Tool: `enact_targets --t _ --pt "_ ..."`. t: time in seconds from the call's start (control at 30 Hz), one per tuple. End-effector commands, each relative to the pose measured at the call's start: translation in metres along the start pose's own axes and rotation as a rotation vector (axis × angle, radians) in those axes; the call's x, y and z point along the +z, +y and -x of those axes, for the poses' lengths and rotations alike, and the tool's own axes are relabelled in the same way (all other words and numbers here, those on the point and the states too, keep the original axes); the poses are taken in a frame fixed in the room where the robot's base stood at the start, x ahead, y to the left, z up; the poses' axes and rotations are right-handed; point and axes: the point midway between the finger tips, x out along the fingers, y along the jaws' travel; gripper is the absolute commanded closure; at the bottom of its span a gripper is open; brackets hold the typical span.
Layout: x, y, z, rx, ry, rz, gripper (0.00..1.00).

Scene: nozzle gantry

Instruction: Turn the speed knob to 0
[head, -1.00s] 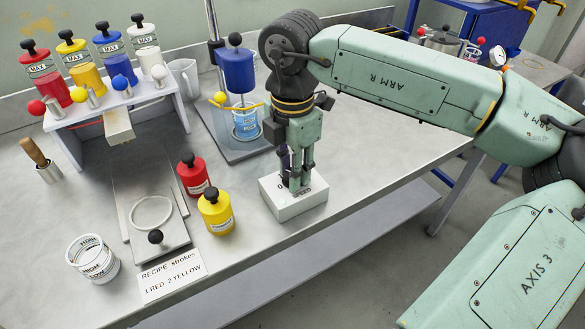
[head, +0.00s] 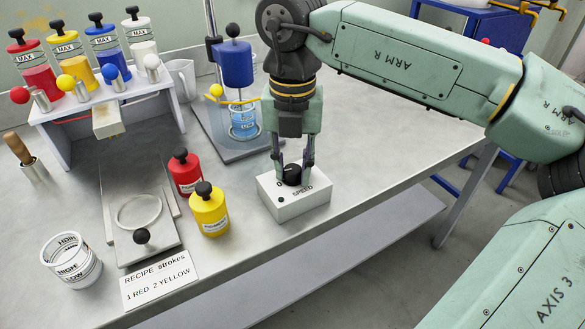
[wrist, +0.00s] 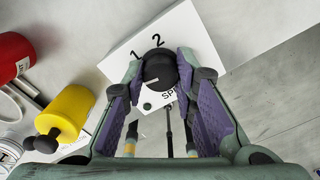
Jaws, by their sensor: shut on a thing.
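The speed box is a white block (head: 302,207) marked SPEED near the table's front edge. Its round black knob (head: 292,175) sits on top and also shows in the wrist view (wrist: 160,70). A 0 shows left of the knob in the head view; 1 and 2 show beyond it in the wrist view. My gripper (head: 293,172) points down over the box. Its purple-padded fingers are shut on the knob, one on each side. A pale mark shows on the knob's face, but I cannot tell which number it points to.
A red bottle (head: 185,172) and a yellow bottle (head: 209,210) stand left of the box. A stirrer stand with a blue motor (head: 236,64) is behind it. A recipe card (head: 159,280) and a white cup (head: 70,260) are at front left. The table is clear to the right.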

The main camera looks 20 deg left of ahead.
Motion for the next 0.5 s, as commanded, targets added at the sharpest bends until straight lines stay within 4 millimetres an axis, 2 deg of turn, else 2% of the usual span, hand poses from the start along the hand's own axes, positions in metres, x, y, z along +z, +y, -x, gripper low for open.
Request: enact_targets --t 0.2,0.5 --pt "-0.0001 -0.0002 -0.0007 -0.001 0.001 0.126 1.0" --pt "0.0 -0.0004 0.0001 -0.001 0.0 0.211 1.0"
